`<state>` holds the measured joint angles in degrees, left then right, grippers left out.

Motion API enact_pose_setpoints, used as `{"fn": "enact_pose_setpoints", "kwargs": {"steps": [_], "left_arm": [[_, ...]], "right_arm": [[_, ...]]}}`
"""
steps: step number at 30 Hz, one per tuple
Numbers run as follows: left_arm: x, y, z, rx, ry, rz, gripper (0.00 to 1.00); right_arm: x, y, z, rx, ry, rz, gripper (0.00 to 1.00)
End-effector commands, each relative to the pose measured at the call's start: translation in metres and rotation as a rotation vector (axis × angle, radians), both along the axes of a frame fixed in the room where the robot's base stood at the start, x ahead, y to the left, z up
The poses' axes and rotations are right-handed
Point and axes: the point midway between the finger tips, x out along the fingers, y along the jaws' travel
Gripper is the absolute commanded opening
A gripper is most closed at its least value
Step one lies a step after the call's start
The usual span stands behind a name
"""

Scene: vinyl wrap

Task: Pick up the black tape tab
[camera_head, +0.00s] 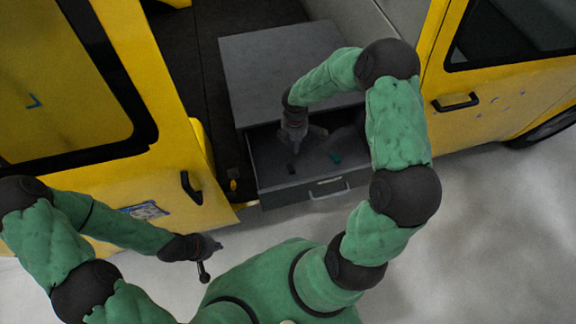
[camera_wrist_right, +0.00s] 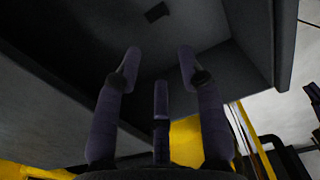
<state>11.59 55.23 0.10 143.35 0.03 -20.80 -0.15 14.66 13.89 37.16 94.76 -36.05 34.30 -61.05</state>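The black tape tab (camera_head: 291,169) is a small dark piece on the floor of the open grey drawer (camera_head: 268,190). It also shows in the right wrist view (camera_wrist_right: 156,12), near the top edge, beyond the fingertips. My right gripper (camera_head: 296,149) points down into the drawer, just above and behind the tab. In the right wrist view the right gripper (camera_wrist_right: 160,56) is open, with a clear gap between its fingers and nothing held. My left gripper (camera_head: 211,248) is outside the van, left of the drawer; its fingers are too small to read.
The grey cabinet top (camera_head: 275,65) stands behind the drawer. The yellow van door (camera_head: 170,150) is at left, and the drawer walls enclose my right gripper. Pale ground lies in front.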

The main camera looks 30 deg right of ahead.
Motion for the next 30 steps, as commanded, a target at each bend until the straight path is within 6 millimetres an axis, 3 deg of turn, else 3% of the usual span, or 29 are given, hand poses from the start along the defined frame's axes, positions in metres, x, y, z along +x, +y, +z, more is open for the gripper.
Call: {"fn": "enact_pose_setpoints", "kwargs": {"steps": [13, 21, 30], "left_arm": [[-0.001, 0.0, -0.044, 0.0, 0.002, 0.0, 0.0], [-0.002, 0.0, -0.086, -0.001, 0.003, -0.001, 0.0], [-0.002, 0.0, -0.097, 0.0, 0.002, -0.001, 0.0]], "right_arm": [[-0.001, 0.0, -0.044, 0.0, 0.001, 0.0, 0.4], [-0.001, 0.0, -0.086, 0.0, 0.001, 0.0, 0.4], [-0.001, 0.0, -0.101, 0.0, 0.001, 0.0, 0.4]]}}
